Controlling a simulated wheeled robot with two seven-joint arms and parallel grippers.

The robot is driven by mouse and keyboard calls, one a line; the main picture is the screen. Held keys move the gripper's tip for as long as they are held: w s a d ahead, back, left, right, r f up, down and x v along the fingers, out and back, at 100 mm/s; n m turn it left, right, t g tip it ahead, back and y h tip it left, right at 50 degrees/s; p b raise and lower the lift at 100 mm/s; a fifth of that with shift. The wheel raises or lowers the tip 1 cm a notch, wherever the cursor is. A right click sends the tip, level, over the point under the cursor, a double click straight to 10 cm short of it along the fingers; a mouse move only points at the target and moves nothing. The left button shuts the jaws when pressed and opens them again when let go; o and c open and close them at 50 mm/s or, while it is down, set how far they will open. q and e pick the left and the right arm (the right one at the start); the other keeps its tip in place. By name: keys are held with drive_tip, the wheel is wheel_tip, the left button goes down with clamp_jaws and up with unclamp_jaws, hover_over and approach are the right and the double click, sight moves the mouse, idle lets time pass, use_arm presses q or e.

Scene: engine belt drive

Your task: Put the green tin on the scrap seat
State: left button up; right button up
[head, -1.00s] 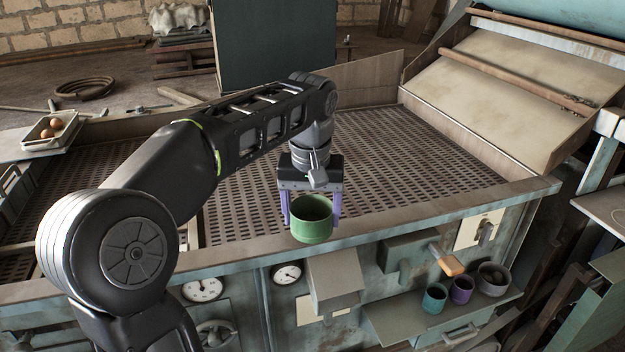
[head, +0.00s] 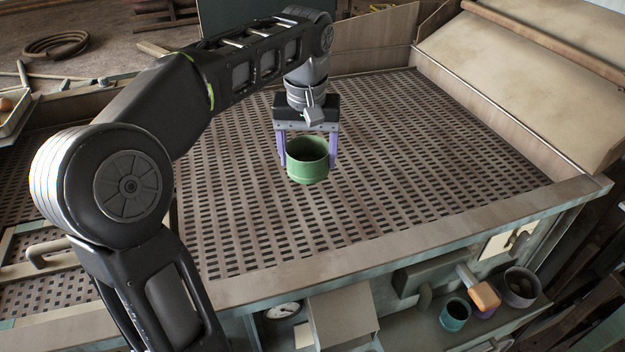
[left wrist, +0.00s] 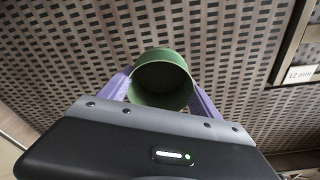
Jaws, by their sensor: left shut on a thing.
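The green tin (head: 307,165) is an open-topped round cup, held upright between the purple fingers of my left gripper (head: 308,160). The gripper is shut on it, and the tin appears to be above the perforated metal deck (head: 400,170). In the left wrist view the tin (left wrist: 160,82) sits between the two fingers (left wrist: 160,90), its inside dark, with the slotted deck behind it. I cannot make out which part is the scrap seat. My right gripper is not in view.
A front ledge (head: 400,232) borders the deck. A sloped beige panel (head: 530,80) stands at right. The deck around the tin is clear.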

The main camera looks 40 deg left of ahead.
use_arm(q)
drive_tip(key=shift+f, duration=0.35)
wheel_tip(320, 180, down, 6)
drive_tip(key=shift+r, duration=0.15)
wheel_tip(320, 180, down, 3)
drive_tip(key=shift+f+p, duration=0.2)
drive_tip(key=shift+p, duration=0.1)
drive_tip(key=shift+f, duration=0.15)
drive_tip(key=shift+f, duration=0.1)
drive_tip(key=o, duration=0.9)
drive_tip(key=shift+f, duration=0.1)
drive_tip(key=o, duration=0.5)
